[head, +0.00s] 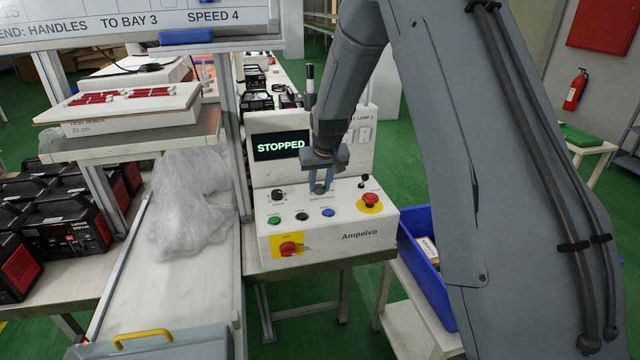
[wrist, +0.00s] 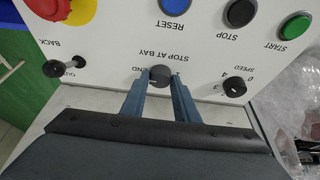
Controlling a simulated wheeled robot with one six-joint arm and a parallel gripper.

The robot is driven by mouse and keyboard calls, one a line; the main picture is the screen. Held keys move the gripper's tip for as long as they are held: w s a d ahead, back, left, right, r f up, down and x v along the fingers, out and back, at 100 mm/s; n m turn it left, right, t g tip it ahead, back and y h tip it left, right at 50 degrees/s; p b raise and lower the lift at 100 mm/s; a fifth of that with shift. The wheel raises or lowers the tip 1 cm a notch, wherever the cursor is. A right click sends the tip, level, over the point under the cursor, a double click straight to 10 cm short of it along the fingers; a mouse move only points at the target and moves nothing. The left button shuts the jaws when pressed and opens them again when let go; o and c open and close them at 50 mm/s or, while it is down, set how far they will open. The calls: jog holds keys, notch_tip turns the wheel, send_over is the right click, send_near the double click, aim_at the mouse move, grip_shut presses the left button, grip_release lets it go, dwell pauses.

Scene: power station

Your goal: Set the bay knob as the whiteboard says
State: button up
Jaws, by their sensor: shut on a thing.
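The whiteboard (head: 130,32) at the top left of the head view reads "HANDLES TO BAY 3" and "SPEED 4"; its upper part is cut off. The bay knob (wrist: 159,74) is a dark round knob under the label "STOP AT BAY" on the white control panel (head: 330,220). The word "END" shows beside it; its other marks and its pointer are hidden or too small to read. My gripper (head: 320,188) reaches down to the panel. In the wrist view its two blue-grey fingers (wrist: 160,81) are shut on the knob's sides.
The screen (head: 281,145) reads "STOPPED". Close by are the speed knob (wrist: 234,87), a small black lever (wrist: 65,68), green, black and blue buttons, and a red emergency stop (head: 371,200). A conveyor with a plastic-wrapped bundle (head: 195,195) lies left, a blue bin (head: 425,265) right.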

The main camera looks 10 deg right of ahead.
jog(key=shift+n+b, duration=0.45)
jog(key=shift+n, duration=0.05)
jog(key=shift+w+d+f+n+y+b, duration=0.15)
jog(key=shift+n+y+b, duration=0.45)
jog(key=shift+n+b, duration=0.45)
jog(key=n+y+b, duration=0.1)
jog(key=n+b, duration=0.2)
jog(key=b, duration=0.2)
jog(key=shift+d+f+b, duration=0.1)
jog(key=shift+b, duration=0.2)
jog(key=n+g+y+b, duration=0.1)
jog(key=n+b, duration=0.1)
jog(key=shift+w+n+b, duration=0.1)
jog(key=shift+n+b, duration=0.25)
jog(key=shift+b, duration=0.05)
jog(key=shift+r+n+g+y+b, duration=0.2)
jog(key=shift+n+g+y+b, duration=0.25)
jog(key=shift+n+b, duration=0.8)
jog(key=shift+n, duration=0.35)
jog(key=o, duration=1)
jog(key=shift+o, duration=0.2)
